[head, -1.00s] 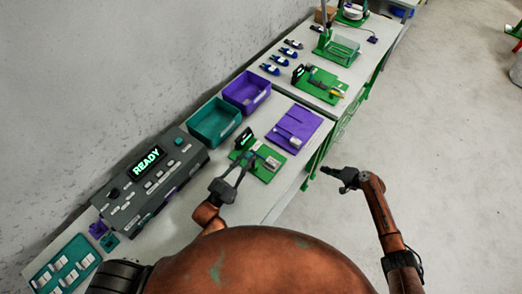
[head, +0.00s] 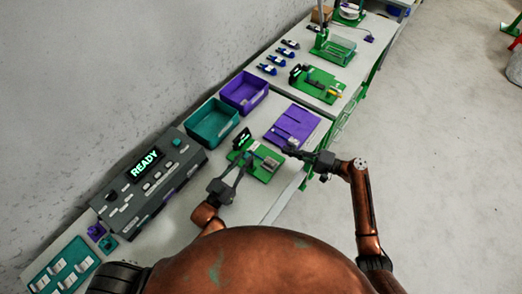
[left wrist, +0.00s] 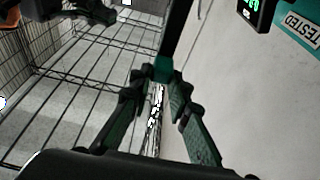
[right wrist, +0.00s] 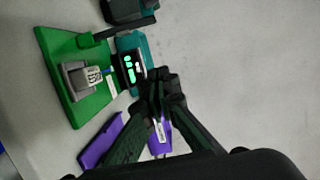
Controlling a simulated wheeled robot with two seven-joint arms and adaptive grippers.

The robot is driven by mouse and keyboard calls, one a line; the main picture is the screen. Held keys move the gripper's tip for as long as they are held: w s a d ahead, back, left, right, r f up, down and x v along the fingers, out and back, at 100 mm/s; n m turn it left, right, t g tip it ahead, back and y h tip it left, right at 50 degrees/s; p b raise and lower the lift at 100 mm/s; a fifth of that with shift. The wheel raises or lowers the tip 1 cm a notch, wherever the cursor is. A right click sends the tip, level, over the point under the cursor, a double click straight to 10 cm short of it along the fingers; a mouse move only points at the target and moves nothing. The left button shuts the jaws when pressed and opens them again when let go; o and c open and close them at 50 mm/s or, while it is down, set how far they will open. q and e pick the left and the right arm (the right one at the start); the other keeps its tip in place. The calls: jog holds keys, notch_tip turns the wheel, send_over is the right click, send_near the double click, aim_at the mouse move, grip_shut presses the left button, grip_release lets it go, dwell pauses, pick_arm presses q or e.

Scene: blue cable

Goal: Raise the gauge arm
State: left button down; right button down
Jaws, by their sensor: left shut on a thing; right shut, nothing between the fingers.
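The gauge (head: 264,172) is a green plate with a small black display (head: 242,138) and a grey block on it, on the near bench. In the right wrist view the green plate (right wrist: 88,108), the grey block (right wrist: 76,80) and the lit display (right wrist: 128,68) show. My left gripper (head: 245,157) is at the gauge, shut on a dark bar, which looks like the gauge arm (left wrist: 177,38); its fingertips (left wrist: 160,78) meet on it. How far the arm is tilted is hard to tell. My right gripper (head: 290,152) is shut and empty, right of the gauge; its fingertips (right wrist: 160,82) touch each other.
A purple tray (head: 305,122) lies behind the gauge. A teal bin (head: 213,123) and a purple bin (head: 244,92) stand against the wall side. A grey console (head: 150,178) reading READY is at the left. The floor right of the bench is clear.

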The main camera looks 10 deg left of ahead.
aim_at(252, 152)
pick_arm(q)
jog(key=shift+s+f, duration=0.15)
jog(key=shift+f, duration=0.6)
pick_arm(e)
jog(key=s+a, duration=0.1)
jog(key=a, duration=1)
jog(key=shift+s+a, duration=0.3)
jog(key=shift+s, duration=0.1)
pick_arm(q)
jog(key=shift+d, duration=0.1)
pick_arm(e)
jog(key=shift+f, duration=0.1)
jog(key=shift+s+a+n, duration=0.3)
jog(key=shift+s+a, duration=0.2)
jog(key=shift+s, duration=0.35)
pick_arm(q)
jog(key=c, duration=2.2)
grip_release()
jog(key=shift+r, duration=0.1)
jog(key=o, duration=0.3)
jog(key=shift+w+r, duration=0.15)
jog(key=shift+w, duration=0.1)
jog(key=shift+o, duration=0.5)
jog(key=shift+r, duration=0.1)
pick_arm(e)
jog(key=shift+w+d, duration=0.15)
jog(key=shift+w, duration=0.05)
